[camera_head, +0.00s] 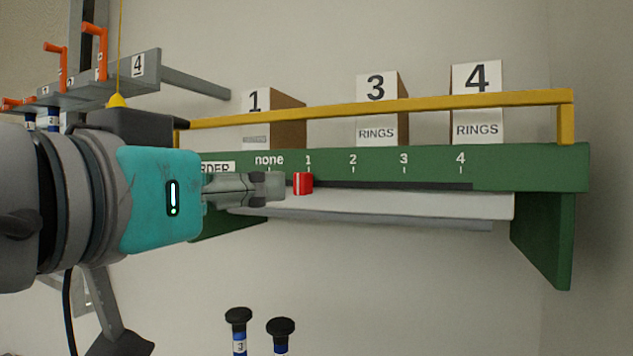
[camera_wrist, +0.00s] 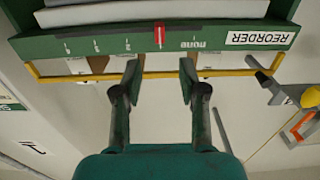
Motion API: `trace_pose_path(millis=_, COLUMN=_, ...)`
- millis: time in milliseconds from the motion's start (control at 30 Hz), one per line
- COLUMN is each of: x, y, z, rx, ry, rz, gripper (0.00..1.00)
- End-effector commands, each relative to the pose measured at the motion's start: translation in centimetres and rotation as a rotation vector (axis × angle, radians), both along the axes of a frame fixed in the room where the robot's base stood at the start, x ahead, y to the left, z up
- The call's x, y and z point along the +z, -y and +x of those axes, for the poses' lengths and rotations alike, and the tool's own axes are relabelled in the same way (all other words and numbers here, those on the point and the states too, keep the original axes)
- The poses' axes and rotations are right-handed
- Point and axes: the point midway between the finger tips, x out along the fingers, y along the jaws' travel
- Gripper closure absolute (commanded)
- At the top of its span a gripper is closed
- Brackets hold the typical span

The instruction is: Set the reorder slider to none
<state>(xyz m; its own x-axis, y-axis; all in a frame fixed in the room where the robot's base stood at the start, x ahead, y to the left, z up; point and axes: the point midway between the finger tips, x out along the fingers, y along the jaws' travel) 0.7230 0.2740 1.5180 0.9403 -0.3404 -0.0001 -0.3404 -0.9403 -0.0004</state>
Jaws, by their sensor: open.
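The red slider knob (camera_head: 303,183) sits in the dark slot along the green shelf front, at the mark 1, one mark right of "none" (camera_head: 269,160). In the wrist view, seen upside down, the red knob (camera_wrist: 159,34) covers the place of the 1, and the "none" label (camera_wrist: 194,45) is just to its right. My gripper (camera_head: 277,187) is just left of the knob in the head view. In the wrist view my gripper (camera_wrist: 159,72) is open and empty, its fingertips short of the knob and on either side of its line. I see no contact.
A yellow rail (camera_head: 380,107) runs above the green front (camera_head: 540,168), with numbered boxes (camera_head: 378,105) behind it. A pale ledge (camera_head: 400,205) juts out below the slot. A grey rack (camera_head: 100,88) with orange hooks is at upper left. Two black-topped rods (camera_head: 281,327) stand below.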

Motion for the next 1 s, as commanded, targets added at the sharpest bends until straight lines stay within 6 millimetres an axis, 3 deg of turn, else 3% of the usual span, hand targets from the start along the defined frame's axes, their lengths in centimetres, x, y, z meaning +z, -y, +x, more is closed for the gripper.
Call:
trace_pose_path(millis=167, x=0.0, y=0.7, z=1.6, rx=-0.005, ry=-0.001, rz=0.000, gripper=0.58)
trace_pose_path(millis=600, x=0.0, y=3.1, z=8.4, rx=-0.004, ry=-0.001, rz=-0.002, gripper=0.58)
trace_pose_path(millis=1000, x=0.0, y=3.7, z=10.1, rx=-0.001, ry=0.000, rz=0.000, gripper=0.58)
